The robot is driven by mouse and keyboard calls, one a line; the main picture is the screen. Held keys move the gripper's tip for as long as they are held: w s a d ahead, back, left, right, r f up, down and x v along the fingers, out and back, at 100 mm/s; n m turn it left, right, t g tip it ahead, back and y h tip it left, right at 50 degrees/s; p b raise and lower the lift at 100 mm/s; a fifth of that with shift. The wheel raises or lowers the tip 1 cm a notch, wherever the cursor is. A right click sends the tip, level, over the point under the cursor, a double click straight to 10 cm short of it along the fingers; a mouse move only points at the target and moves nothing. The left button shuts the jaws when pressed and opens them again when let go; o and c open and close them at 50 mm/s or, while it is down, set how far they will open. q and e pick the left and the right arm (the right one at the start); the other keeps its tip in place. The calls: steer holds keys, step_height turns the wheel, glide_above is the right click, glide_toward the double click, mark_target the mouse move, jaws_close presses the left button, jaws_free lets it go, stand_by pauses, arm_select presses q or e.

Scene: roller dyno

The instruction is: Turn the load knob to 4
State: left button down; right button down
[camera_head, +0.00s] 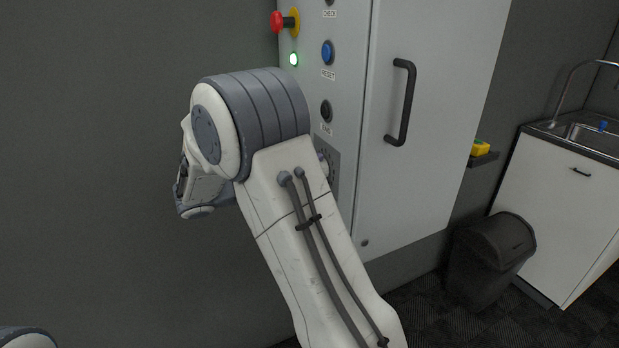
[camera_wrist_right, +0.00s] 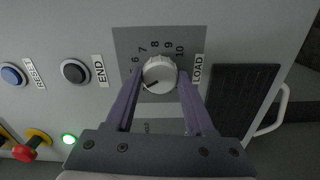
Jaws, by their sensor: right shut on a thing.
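The load knob (camera_wrist_right: 158,68) is a round white dial on a grey scale plate (camera_wrist_right: 190,38) marked LOAD, in the right wrist view. My right gripper (camera_wrist_right: 160,76) is shut on it, one purple finger on each side. A dark mark on the knob points to the lower left of the picture. Numbers 6 to 10 show around the upper side; the lower numbers are hidden by the fingers. In the head view the scale plate (camera_head: 331,166) shows only partly behind my right arm, and the right gripper is hidden. My left gripper is not in view.
Beside the knob is the black END button (camera_wrist_right: 75,71), then the blue RESET button (camera_head: 327,53). A red emergency stop (camera_head: 278,21) and a lit green lamp (camera_head: 293,59) are on the same cabinet. A dark door handle (camera_head: 403,102) sticks out to the right.

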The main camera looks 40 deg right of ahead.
steer(key=shift+w+r, duration=0.1)
steer(key=shift+w, duration=0.1)
stand_by(0.4)
steer(key=shift+c, duration=1.3)
jaws_free()
steer(key=b+v, duration=0.1)
steer(key=v, duration=0.9)
steer(key=shift+a, duration=0.25)
steer(key=shift+s, duration=0.1)
